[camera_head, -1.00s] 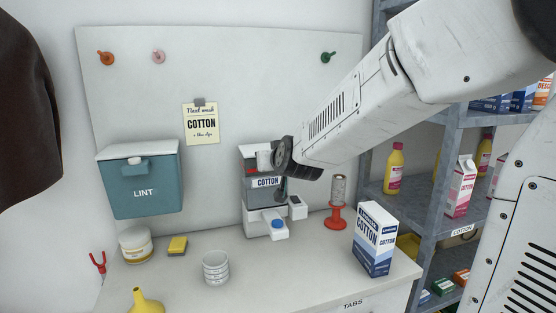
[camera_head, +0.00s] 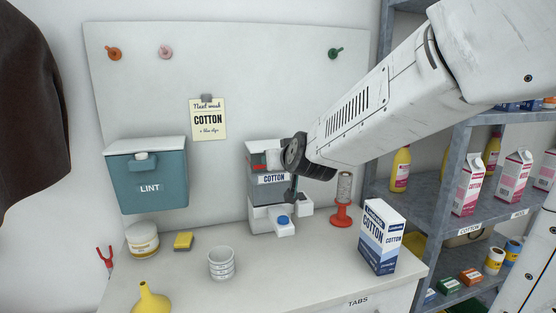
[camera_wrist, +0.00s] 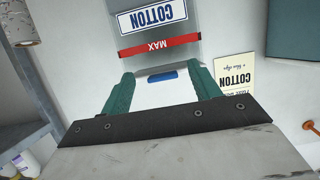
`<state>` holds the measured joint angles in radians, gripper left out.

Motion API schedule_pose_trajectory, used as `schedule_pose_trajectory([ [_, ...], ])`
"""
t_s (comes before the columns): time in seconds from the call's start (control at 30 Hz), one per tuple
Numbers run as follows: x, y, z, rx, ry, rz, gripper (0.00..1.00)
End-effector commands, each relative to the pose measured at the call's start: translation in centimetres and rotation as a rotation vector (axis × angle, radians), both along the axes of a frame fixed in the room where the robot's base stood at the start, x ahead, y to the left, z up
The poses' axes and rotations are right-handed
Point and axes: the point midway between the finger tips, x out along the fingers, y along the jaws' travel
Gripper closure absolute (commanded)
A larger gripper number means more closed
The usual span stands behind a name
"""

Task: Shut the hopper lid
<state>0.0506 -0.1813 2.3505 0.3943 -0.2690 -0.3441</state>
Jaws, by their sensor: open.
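The grey hopper (camera_head: 267,190) with a COTTON label stands on the counter against the back panel. In the wrist view the hopper (camera_wrist: 165,60) appears upside down, with its COTTON label and red MAX line. A pale part with a blue tab (camera_wrist: 162,77), perhaps the lid, shows just past the MAX line, between my fingers as seen there. My gripper (camera_wrist: 163,84) is open, its two green fingers spread and apparently empty. In the head view my wrist is at the hopper's upper right and hides part of its top. I cannot tell the lid's angle or whether a finger touches it.
A COTTON carton (camera_head: 380,237) and a red stand (camera_head: 342,213) with a roll are right of the hopper. White stacked cups (camera_head: 221,263), a yellow sponge (camera_head: 183,241) and a yellow funnel (camera_head: 149,300) are left. A teal LINT bin (camera_head: 148,185) hangs on the panel. Shelves (camera_head: 440,196) stand right.

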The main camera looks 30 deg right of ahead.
Motion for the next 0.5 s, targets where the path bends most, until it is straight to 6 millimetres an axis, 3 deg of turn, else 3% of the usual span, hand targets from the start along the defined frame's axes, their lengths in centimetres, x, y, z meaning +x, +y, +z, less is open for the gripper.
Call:
schedule_pose_trajectory([
  [0.2,-3.1,0.5,1.2,0.0,-0.001,0.0,0.38],
  [0.5,-4.6,0.8,1.5,0.001,0.003,0.001,0.38],
])
